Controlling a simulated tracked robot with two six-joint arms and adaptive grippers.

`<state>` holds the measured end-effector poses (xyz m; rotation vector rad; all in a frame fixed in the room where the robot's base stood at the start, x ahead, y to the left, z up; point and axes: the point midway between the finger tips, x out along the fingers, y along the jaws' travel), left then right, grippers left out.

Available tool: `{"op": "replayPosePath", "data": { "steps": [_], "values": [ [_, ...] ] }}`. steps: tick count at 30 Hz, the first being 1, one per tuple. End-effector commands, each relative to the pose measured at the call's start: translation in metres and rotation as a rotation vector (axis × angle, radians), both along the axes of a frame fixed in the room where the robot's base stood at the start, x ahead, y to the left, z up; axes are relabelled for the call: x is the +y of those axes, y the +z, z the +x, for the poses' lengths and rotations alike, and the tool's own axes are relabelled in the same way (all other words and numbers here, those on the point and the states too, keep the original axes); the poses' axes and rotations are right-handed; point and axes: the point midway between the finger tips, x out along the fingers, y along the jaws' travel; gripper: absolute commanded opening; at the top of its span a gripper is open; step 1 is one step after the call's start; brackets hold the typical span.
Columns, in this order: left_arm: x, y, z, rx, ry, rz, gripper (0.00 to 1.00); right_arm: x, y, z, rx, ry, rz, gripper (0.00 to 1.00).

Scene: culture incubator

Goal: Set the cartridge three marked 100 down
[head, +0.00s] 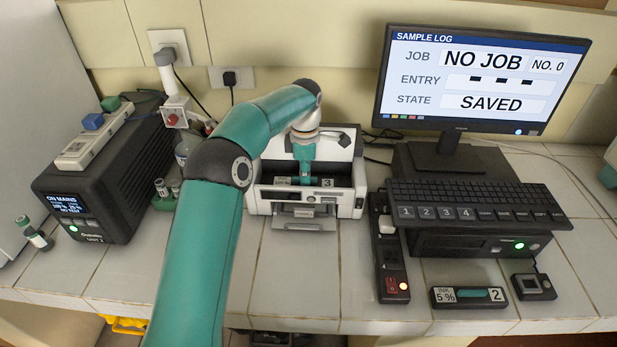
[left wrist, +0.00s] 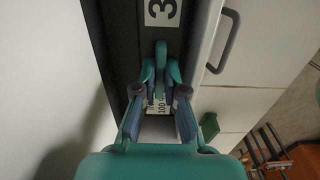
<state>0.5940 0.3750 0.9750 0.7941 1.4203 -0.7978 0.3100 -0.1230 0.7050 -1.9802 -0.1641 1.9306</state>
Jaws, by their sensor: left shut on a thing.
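The cartridge three (head: 327,182) is dark with a white label marked 3 and lies in the open bay of the white printer (head: 345,203). In the left wrist view the cartridge (left wrist: 162,38) shows its 3 label at the top and a partly covered label marked 100 between the fingers. My left gripper (head: 304,178) reaches down into the bay and is shut on the middle of the cartridge; its fingers also show in the left wrist view (left wrist: 160,80). I cannot tell whether the cartridge rests on the bay floor. My right gripper is not in view.
A cartridge marked 2 and 5% (head: 468,297) lies on the tiled counter at the front right. A power strip (head: 388,250) stands right of the printer, beside the keyboard (head: 470,199) and monitor (head: 480,80). A black power unit (head: 110,165) stands at left. Bare tiles lie before the printer.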

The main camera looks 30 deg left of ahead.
Motion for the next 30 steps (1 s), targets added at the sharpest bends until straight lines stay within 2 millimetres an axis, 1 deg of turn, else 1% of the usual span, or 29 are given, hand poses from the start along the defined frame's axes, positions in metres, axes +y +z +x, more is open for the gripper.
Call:
{"op": "replayPosePath", "data": {
  "steps": [1,2,3,11,14,16,20,25,27,30],
  "values": [
    [0.000,-0.001,0.000,-0.001,0.000,0.001,0.15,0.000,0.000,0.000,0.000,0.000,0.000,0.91],
    [0.000,0.000,0.000,-0.001,0.000,0.001,0.20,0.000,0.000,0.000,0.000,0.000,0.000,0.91],
    [0.000,0.000,0.000,-0.001,0.000,0.001,0.20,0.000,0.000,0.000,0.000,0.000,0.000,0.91],
    [-0.001,0.000,0.000,-0.001,-0.001,0.001,0.20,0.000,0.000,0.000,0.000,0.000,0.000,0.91],
    [-0.001,0.004,0.001,-0.002,-0.001,0.001,0.20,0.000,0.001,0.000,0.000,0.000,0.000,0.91],
    [-0.001,0.009,0.001,-0.003,-0.001,0.001,0.20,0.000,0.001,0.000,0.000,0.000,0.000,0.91],
    [-0.001,0.029,0.002,-0.005,0.000,0.001,0.20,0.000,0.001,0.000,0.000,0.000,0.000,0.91],
    [-0.001,0.064,0.002,-0.006,-0.001,0.001,0.20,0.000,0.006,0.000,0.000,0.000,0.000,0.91],
    [0.000,0.080,0.002,-0.005,0.000,0.002,0.20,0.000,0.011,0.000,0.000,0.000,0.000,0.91],
    [-0.001,0.097,0.001,-0.003,0.000,0.001,0.20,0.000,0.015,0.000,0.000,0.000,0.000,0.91]
  ]
}}
